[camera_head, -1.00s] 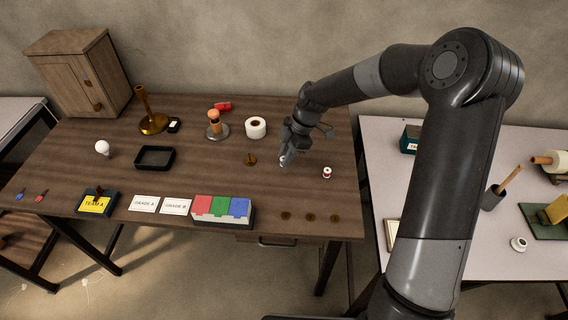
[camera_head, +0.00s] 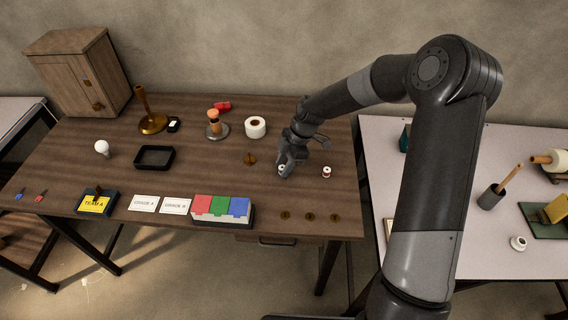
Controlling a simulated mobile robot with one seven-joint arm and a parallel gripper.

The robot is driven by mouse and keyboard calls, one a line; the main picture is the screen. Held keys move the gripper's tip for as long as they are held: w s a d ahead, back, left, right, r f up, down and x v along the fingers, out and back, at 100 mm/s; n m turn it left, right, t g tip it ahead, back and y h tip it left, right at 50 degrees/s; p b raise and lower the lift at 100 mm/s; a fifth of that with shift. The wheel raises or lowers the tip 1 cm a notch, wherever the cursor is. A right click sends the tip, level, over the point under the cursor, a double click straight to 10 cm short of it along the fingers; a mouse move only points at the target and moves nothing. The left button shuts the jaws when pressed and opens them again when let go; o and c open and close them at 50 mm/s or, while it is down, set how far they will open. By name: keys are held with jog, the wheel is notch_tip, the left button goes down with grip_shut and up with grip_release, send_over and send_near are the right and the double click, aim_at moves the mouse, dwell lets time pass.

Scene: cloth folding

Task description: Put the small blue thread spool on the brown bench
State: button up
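The brown bench (camera_head: 130,128) is the wide dark wooden table at the left and centre. My gripper (camera_head: 284,172) points down low over its right part. A small whitish piece (camera_head: 282,168) shows at the fingertips; it may be a spool, but its colour and whether it touches the bench are unclear. The fingers are too small and dark to tell whether they are open or shut. A small white spool with a red band (camera_head: 326,172) stands upright on the bench just right of my gripper. No clearly blue spool shows.
A brass piece (camera_head: 250,159) and a white tape roll (camera_head: 256,127) lie left of my gripper. A red, green and blue box (camera_head: 222,211) and several brass discs (camera_head: 310,217) lie near the front edge. A pale table (camera_head: 455,235) stands right, partly behind my arm.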

jog(key=shift+o, duration=0.3)
jog(key=shift+r, duration=0.15)
jog(key=v, duration=1.2)
jog(key=s+d+r+m+t+h, duration=0.1)
jog(key=s+d+r+m+t, duration=0.1)
jog(key=s+d+r+m, duration=0.3)
jog(key=s+d+r+m+t+h, duration=0.1)
jog(key=s+d+r+m, duration=0.4)
jog(key=s+m, duration=0.5)
jog(key=s+d+r+m+t+h, duration=0.2)
jog(key=s+d+r+m+t, duration=0.2)
jog(key=s, duration=0.9)
notch_tip(320, 180, up, 3)
jog(key=d+m, duration=0.1)
jog(key=m, duration=0.2)
jog(key=shift+s+d, duration=0.2)
jog(key=shift+s, duration=0.2)
jog(key=shift+o, duration=0.2)
jog(key=shift+f, duration=0.15)
